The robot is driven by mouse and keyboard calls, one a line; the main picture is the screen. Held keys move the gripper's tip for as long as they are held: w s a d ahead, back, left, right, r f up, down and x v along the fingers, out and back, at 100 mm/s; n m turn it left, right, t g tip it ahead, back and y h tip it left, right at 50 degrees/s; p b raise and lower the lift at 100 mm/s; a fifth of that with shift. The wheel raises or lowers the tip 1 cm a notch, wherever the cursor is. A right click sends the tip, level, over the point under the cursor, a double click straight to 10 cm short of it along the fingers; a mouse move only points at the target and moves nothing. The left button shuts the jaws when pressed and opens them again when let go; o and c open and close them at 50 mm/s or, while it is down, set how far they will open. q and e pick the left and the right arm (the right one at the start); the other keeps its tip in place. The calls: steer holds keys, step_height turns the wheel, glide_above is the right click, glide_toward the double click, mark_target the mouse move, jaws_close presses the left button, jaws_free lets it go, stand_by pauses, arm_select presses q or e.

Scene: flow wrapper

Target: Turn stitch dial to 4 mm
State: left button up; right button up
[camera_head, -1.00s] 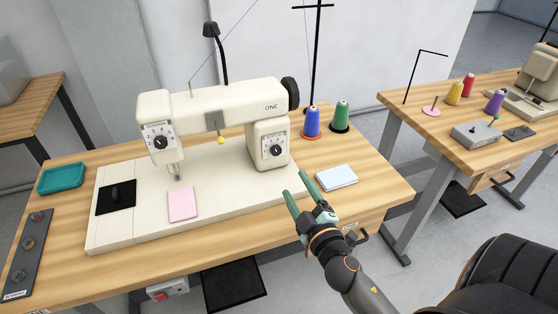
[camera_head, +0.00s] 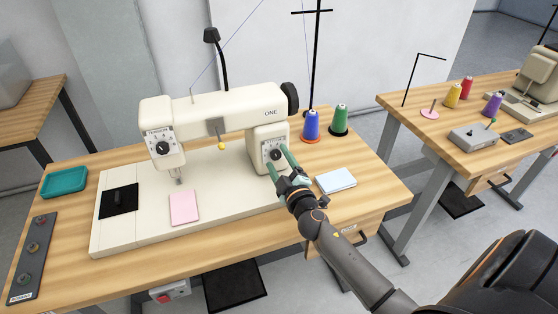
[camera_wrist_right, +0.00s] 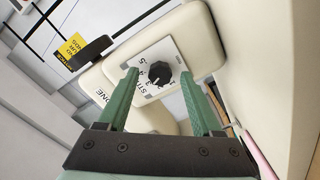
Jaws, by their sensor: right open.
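The stitch dial is a black round knob on a white plate, on the right pillar of the cream sewing machine (camera_head: 212,103). In the head view the knob (camera_head: 275,155) is partly covered by my right gripper. In the right wrist view the knob (camera_wrist_right: 158,77) sits between the fingertips, with numbers and lettering on the plate (camera_wrist_right: 150,65). The dial's exact setting is too small to read surely. My right gripper (camera_head: 276,157) is open, its green fingers reaching toward the dial face, one on each side of the knob. Contact cannot be told. My left gripper is not in view.
A similar tension dial (camera_head: 162,148) is on the machine's left head. A pink pad (camera_head: 184,207) lies on the machine bed. A light blue pad (camera_head: 335,181) lies just right of my gripper. Blue (camera_head: 311,126) and green (camera_head: 339,120) thread cones stand behind.

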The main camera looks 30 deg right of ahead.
jaws_close()
stand_by(0.5)
